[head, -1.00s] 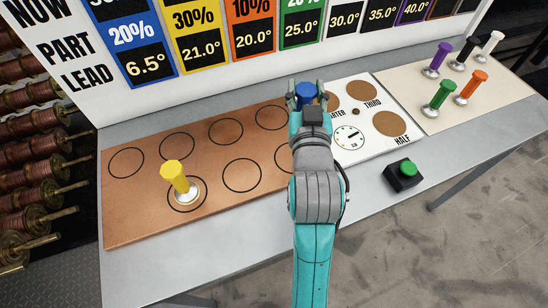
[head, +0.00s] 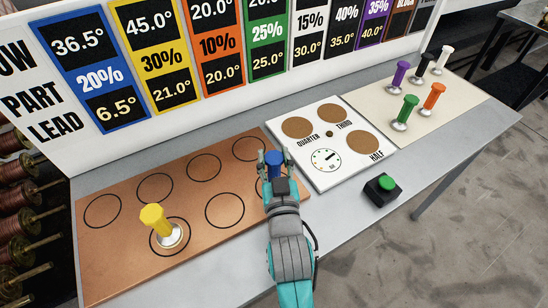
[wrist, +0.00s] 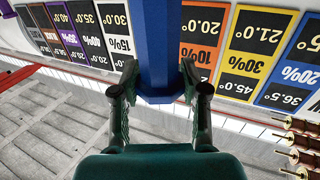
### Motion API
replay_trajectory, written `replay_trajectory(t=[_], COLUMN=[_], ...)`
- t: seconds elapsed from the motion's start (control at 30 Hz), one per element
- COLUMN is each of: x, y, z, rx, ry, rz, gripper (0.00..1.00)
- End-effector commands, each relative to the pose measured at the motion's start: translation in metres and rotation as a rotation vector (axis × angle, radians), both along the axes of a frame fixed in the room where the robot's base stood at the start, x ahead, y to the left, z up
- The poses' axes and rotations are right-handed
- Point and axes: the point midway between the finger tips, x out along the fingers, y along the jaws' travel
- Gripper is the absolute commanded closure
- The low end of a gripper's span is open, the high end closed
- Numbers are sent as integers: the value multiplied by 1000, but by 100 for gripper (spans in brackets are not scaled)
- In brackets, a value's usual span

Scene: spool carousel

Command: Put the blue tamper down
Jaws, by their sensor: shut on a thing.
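The blue tamper (head: 275,160) is between the fingers of my gripper (head: 273,155), which is shut on it over the right end of the copper board (head: 128,262). In the wrist view the blue shaft (wrist: 158,45) stands between both finger pads of the gripper (wrist: 160,90). The tamper's base is hidden by my gripper and arm, so I cannot tell whether it touches the board. Black circles mark the board in two rows; my gripper covers the front-right area. A yellow tamper (head: 153,219) stands upright in the front-left circle.
A white board (head: 283,130) with brown discs and a dial lies right of the copper board. A black box with a green button (head: 386,184) sits at the bench's front. Several other tampers stand on a cream panel (head: 460,100). A sign wall (head: 75,130) rises behind.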

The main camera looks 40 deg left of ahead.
Motion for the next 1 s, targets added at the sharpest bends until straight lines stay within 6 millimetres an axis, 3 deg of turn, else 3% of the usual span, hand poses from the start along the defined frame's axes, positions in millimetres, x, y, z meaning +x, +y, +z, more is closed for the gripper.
replay_trajectory(t=[0.33,0.37,0.43,0.47,0.83,1.0], x=[0,0,0,0,0,-15], y=[0,0,0,0,0,-15], z=[-3,-3,-3,-3,1,-1], rx=[0,-1,-1,-1,1,-1], ry=[0,1,1,1,-1,1], rz=[0,0,0,0,0,0], gripper=[100,51,33,31,31,31])
